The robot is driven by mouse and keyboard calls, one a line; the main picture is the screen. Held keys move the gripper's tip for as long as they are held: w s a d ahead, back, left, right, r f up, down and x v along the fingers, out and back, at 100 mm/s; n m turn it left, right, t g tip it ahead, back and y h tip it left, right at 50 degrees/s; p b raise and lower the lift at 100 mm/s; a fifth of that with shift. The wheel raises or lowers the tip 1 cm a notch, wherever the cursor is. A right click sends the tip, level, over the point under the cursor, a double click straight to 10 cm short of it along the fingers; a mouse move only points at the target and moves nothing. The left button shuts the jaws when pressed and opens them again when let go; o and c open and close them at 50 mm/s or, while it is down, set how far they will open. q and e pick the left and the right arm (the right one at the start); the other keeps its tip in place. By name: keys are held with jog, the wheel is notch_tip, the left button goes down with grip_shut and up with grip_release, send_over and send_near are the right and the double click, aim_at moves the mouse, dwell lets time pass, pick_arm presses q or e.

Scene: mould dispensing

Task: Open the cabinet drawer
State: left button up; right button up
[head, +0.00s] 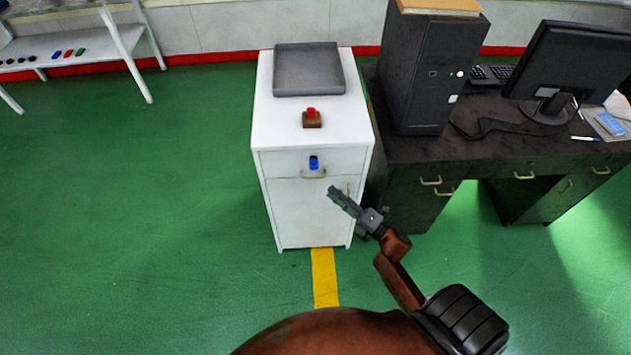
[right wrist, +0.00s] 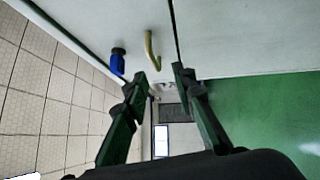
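The white cabinet (head: 285,215) stands upright in the middle of the head view. Its top drawer (head: 280,163) looks shut, flush with the front. A brass-coloured drawer handle (head: 313,175) sits low on the drawer front, below a blue lock-like part (head: 314,162). My right gripper (head: 334,191) is in front of the cabinet, just right of and below the handle. In the right wrist view, its two fingers (right wrist: 160,77) are apart and empty. The handle (right wrist: 152,50) lies just ahead of the gap between them, and the blue part (right wrist: 117,62) is left of it. My left gripper is not in view.
A grey tray (head: 308,70) and a red button on a brown block (head: 312,120) are on the cabinet top. A dark desk (head: 410,180) with a computer tower (head: 430,75) and monitor (head: 572,65) stands close on the right. Green floor left of the cabinet is clear.

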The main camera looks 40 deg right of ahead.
jog(key=x, duration=0.5)
jog(key=r+x, duration=0.1)
jog(key=x, duration=0.2)
jog(key=shift+s+a+b, duration=0.1)
jog(key=shift+a+b, duration=0.05)
jog(key=shift+b, duration=0.2)
jog(key=shift+c, duration=0.3)
grip_shut()
